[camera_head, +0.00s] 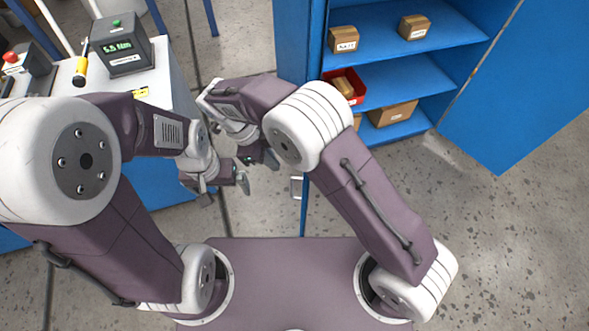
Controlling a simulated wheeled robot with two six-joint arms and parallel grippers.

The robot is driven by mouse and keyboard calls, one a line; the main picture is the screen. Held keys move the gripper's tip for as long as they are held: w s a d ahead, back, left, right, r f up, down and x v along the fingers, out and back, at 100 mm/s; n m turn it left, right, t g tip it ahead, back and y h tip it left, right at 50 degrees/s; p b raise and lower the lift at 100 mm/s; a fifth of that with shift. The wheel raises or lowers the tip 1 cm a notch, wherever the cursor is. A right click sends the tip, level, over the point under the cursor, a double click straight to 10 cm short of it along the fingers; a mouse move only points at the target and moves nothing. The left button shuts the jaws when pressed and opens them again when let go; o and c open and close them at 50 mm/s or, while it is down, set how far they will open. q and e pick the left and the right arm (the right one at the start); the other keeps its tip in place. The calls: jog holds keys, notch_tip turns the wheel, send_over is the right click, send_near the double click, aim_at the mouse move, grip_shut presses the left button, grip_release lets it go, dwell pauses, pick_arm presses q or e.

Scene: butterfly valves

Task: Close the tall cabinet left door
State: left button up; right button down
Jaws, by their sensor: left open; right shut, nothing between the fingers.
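The tall blue cabinet (390,70) stands open at the upper right. Its left door (291,40) stands open, seen nearly edge-on and reaching down toward my base. A light handle (296,187) shows near the door's lower end. My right arm crosses in front of the door and hides its middle. My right gripper (266,160) is shut and empty, on the left, outer side of the door. It looks apart from the door, though contact is hard to judge. My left gripper (222,187) is open and empty, further left and close to the right one.
The cabinet's right door (520,85) is swung wide open. Its shelves hold cardboard boxes (393,113) and a red bin (352,86). Bare floor lies right of the left door.

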jog(key=d+f+p, duration=0.2)
jog(key=d+f, duration=0.3)
jog(key=d, duration=0.1)
jog(key=shift+s+f, duration=0.1)
jog(key=shift+s, duration=0.05)
